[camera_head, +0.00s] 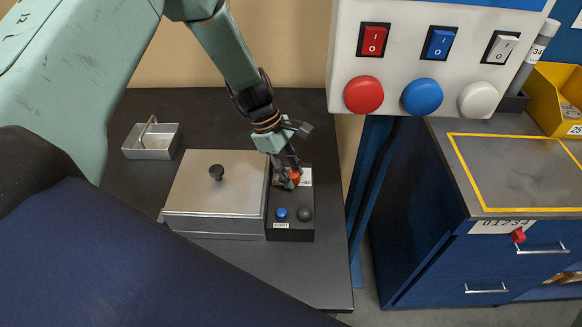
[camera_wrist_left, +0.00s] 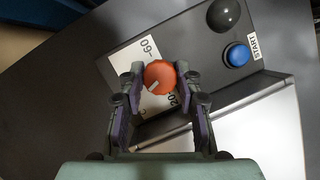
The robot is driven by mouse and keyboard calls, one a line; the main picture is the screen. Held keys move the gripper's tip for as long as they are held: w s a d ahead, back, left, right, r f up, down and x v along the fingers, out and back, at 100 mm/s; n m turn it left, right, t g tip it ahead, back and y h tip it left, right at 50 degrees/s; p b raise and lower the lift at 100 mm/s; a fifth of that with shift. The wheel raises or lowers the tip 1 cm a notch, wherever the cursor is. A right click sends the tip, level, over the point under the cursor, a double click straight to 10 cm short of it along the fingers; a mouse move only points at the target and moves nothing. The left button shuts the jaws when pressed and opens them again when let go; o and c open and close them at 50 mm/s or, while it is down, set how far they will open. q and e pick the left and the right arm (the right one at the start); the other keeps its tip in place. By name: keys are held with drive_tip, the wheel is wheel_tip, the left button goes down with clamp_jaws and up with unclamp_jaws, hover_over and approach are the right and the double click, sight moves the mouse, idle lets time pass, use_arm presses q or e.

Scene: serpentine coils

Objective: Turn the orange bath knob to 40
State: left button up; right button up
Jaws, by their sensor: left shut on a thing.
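The orange bath knob (camera_wrist_left: 160,77) sits on a dark control box (camera_wrist_left: 185,55) over a white scale label. On the label (camera_wrist_left: 149,50) I can read 60 and 20 in the left wrist view; the rest is hidden. A pale pointer mark on the knob points to the lower left there. My left gripper (camera_wrist_left: 158,84) has its fingers on both sides of the knob and is shut on it. In the head view the knob (camera_head: 294,177) is partly covered by my left gripper (camera_head: 289,176). My right gripper is not in view.
A blue button (camera_head: 281,214) marked START and a black button (camera_head: 305,214) are on the box near the knob. A lidded metal bath (camera_head: 217,187) stands left of it. A metal basket (camera_head: 151,141) is farther left. A switch panel (camera_head: 440,60) hangs at right.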

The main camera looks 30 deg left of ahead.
use_arm(q)
drive_tip(key=m+g, duration=0.1)
drive_tip(key=m, duration=0.2)
drive_tip(key=shift+m, duration=0.3)
drive_tip(key=shift+w, duration=0.1)
idle(0.4)
drive_tip(key=o, duration=1.2)
drive_tip(key=shift+a, duration=0.1)
drive_tip(key=shift+c, duration=0.2)
drive_tip(key=shift+r, duration=0.1)
drive_tip(key=v, duration=1.1)
drive_tip(key=shift+w+r, duration=0.3)
drive_tip(key=shift+r, duration=0.05)
drive_tip(key=shift+s+a, duration=0.1)
